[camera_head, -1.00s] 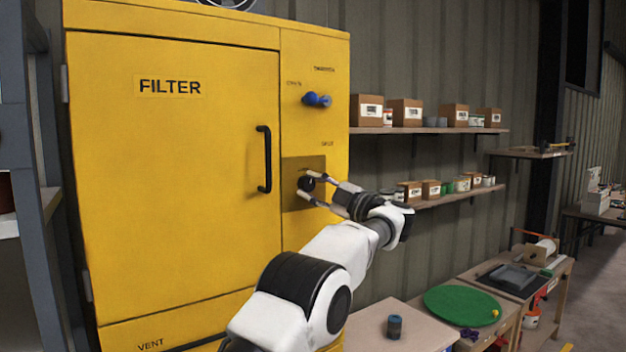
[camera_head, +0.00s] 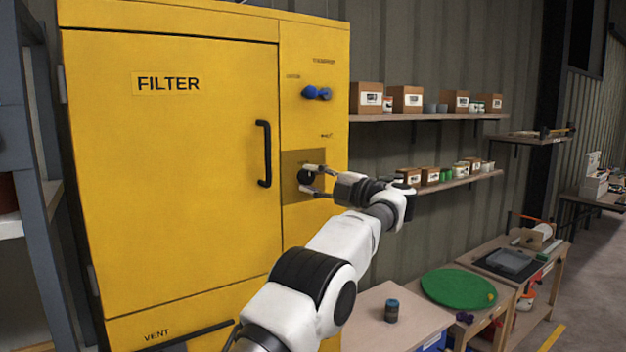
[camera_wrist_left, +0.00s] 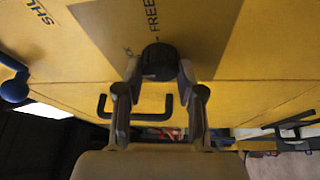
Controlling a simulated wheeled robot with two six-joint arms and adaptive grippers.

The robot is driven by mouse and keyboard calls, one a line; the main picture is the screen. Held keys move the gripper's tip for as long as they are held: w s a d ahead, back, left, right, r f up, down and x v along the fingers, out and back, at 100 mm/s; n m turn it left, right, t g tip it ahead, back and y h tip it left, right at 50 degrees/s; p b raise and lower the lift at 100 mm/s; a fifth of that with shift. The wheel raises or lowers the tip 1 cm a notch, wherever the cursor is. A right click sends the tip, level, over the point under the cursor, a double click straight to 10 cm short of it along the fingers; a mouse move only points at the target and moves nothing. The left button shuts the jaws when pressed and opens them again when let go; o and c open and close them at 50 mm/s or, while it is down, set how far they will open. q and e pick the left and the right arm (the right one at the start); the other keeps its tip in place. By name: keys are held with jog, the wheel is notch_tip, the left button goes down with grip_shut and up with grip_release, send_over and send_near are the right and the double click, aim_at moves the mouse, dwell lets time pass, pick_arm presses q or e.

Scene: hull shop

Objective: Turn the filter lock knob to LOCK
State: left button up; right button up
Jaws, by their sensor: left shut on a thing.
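The filter lock knob is a round black knob (camera_head: 305,177) on a brown plate (camera_head: 290,208) at the right side of the yellow FILTER cabinet (camera_head: 180,200). In the left wrist view the knob (camera_wrist_left: 159,61) sits between the fingertips, and the word FREE shows on the plate above it; the other lettering by the knob is partly cut off. My left gripper (camera_head: 312,179) reaches the knob from the right, its two fingers shut on the knob's sides. The left gripper also shows in the wrist view (camera_wrist_left: 159,75). My right gripper is not in view.
A black door handle (camera_head: 264,153) stands out left of the plate. A blue knob (camera_head: 317,93) is above it on the same cabinet. Wall shelves (camera_head: 430,117) with boxes are to the right. A bench with a green disc (camera_head: 457,287) stands below right.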

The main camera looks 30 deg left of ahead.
pick_arm(q)
jog(key=shift+r, duration=0.1)
jog(key=o, duration=1.1)
jog(key=shift+o, duration=0.2)
jog(key=shift+w, duration=0.1)
jog(key=shift+a, duration=0.1)
jog(key=d+f, duration=0.1)
jog(key=d, duration=0.6)
jog(key=shift+d, duration=0.25)
jog(key=shift+a, duration=0.1)
